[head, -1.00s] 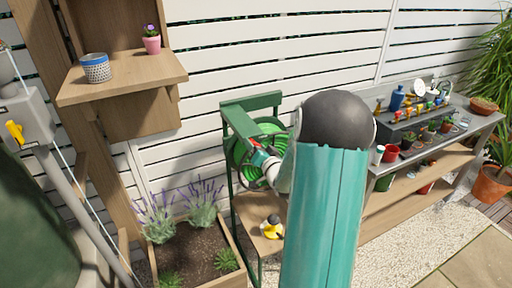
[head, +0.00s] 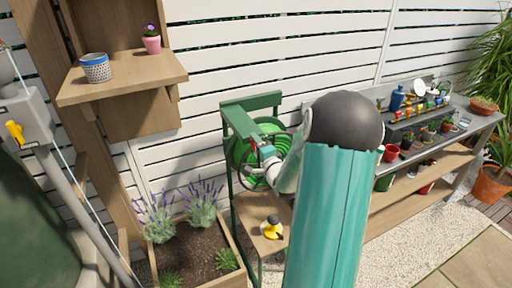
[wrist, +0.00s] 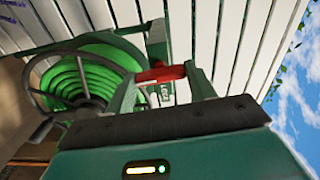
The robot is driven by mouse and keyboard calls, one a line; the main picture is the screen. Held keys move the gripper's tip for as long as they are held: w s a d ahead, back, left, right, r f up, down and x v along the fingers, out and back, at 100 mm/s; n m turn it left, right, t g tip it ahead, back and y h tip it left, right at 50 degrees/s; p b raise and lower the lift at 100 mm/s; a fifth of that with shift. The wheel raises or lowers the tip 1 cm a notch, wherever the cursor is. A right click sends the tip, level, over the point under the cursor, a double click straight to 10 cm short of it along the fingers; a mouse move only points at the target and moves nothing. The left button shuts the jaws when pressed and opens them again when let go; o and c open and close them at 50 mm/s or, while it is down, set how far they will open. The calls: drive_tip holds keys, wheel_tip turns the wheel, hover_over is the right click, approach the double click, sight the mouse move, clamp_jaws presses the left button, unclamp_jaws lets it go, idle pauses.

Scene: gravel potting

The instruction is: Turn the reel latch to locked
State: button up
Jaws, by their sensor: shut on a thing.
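The hose reel (head: 244,152) holds coiled green hose in a green frame on a small wooden stand. The reel latch (wrist: 160,74) is a red handle on the green frame, seen in the wrist view between my fingers. A bit of red also shows in the head view (head: 267,151) by the fingers. My gripper (wrist: 164,82) is shut on the red latch. The coiled hose and a dark wheel rim fill the left of the wrist view. My arm hides part of the reel's right side in the head view, and the lock marking is too small to read.
A yellow-and-black object (head: 271,229) sits on the stand's shelf below. A planter with lavender (head: 190,215) is at left. A potting bench (head: 425,150) with pots stands at right. A white slatted fence (head: 260,50) is close behind the reel.

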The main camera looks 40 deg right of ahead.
drive_tip(key=shift+m, duration=0.5)
drive_tip(key=o, duration=1)
drive_tip(key=shift+s, duration=0.1)
drive_tip(key=v, duration=1.3)
drive_tip(key=shift+s+a, duration=0.15)
drive_tip(key=shift+s, duration=0.1)
